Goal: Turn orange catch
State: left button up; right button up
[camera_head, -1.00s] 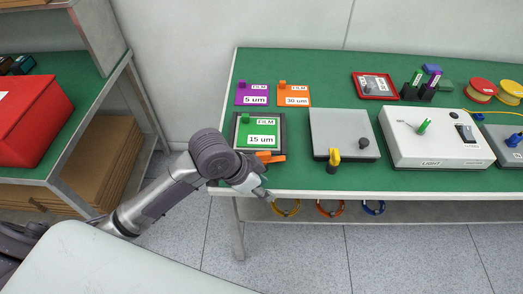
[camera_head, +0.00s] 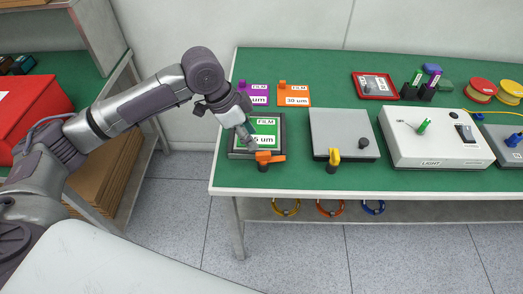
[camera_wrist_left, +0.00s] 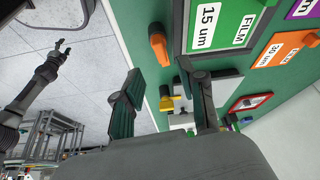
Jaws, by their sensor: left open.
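The orange catch (camera_head: 270,156) sits on a black post at the front edge of the frame holding the green 15 um film (camera_head: 265,127). Its lever points right in the head view. It also shows in the left wrist view (camera_wrist_left: 158,46), beyond the fingers. My left gripper (camera_head: 249,139) is open and empty, above the green film, just behind and left of the catch, apart from it. Its two spread fingers show in the left wrist view (camera_wrist_left: 165,92). An arm with a small gripper (camera_wrist_left: 62,47), apparently my right one, hangs over the floor there; its jaws are too small to judge.
A grey plate with a yellow catch (camera_head: 334,155) stands to the right, then a white light box (camera_head: 435,150). Purple (camera_head: 260,90) and orange (camera_head: 294,96) film cards lie behind. The green table's front strip (camera_head: 290,180) is clear. A red box (camera_head: 30,120) stands at left.

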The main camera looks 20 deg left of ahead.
aim_at(262, 153)
pick_arm(q)
jog(key=x, duration=0.8)
jog(key=shift+c, duration=0.2)
grip_shut()
